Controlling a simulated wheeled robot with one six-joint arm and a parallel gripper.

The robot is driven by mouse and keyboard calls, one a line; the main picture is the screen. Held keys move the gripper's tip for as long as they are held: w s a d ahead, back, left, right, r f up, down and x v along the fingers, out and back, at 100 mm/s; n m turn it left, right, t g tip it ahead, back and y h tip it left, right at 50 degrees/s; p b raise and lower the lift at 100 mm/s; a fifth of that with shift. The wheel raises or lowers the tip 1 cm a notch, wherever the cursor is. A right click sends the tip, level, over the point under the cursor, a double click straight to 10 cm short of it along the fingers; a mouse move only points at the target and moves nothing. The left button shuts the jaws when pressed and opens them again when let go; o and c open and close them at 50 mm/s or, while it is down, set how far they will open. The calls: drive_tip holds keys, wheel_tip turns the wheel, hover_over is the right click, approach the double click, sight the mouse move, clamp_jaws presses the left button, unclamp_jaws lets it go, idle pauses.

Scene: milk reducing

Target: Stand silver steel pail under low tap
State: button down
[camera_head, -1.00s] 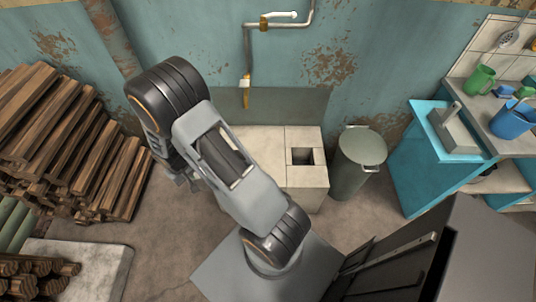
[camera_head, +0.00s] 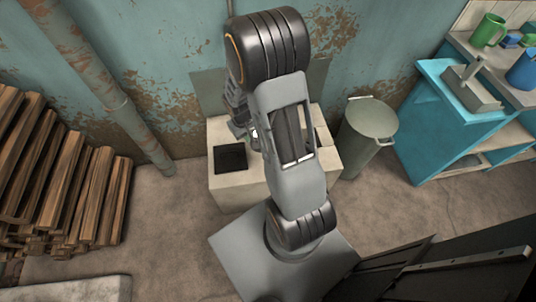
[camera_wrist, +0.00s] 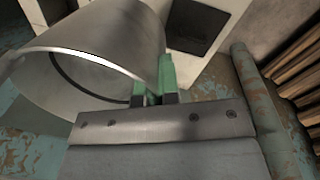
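The silver steel pail (camera_wrist: 100,45) fills the upper left of the wrist view, its open mouth tilted toward the camera. My gripper (camera_wrist: 154,88) has green fingertips at the pail's rim, one inside the wall and one outside, and looks shut on it. In the head view my arm hides nearly all of the gripper and pail, over the pale stone counter (camera_head: 230,195). The low tap is not visible; only a bit of pipe (camera_head: 230,8) shows at the top edge. I cannot tell whether the pail touches the counter.
A dark square (camera_head: 230,158) lies in the counter's left part. A grey-green lidded bin (camera_head: 365,135) stands close on the right, then a blue cabinet (camera_head: 440,125). Stacked wood (camera_head: 65,190) and a rusty wall pipe (camera_head: 120,105) are left. Floor is clear between wood and counter.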

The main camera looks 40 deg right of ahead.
drive_tip(key=s+d+f+b, duration=0.6)
drive_tip(key=d+f+b, duration=0.1)
drive_tip(key=f+b, duration=0.15)
drive_tip(key=shift+w+d+f+b, duration=0.2)
drive_tip(key=shift+w+f+b, duration=1)
drive_tip(key=shift+w+f, duration=0.95)
drive_tip(key=shift+w+d+f+b, duration=0.25)
drive_tip(key=shift+w+f+b, duration=0.9)
drive_tip(key=shift+w+f, duration=1.05)
drive_tip(key=shift+w+d+f+b, duration=0.2)
drive_tip(key=shift+w+f+b, duration=1.25)
drive_tip(key=shift+w, duration=1.1)
drive_tip(key=shift+f, duration=0.4)
drive_tip(key=c, duration=1.4)
unclamp_jaws()
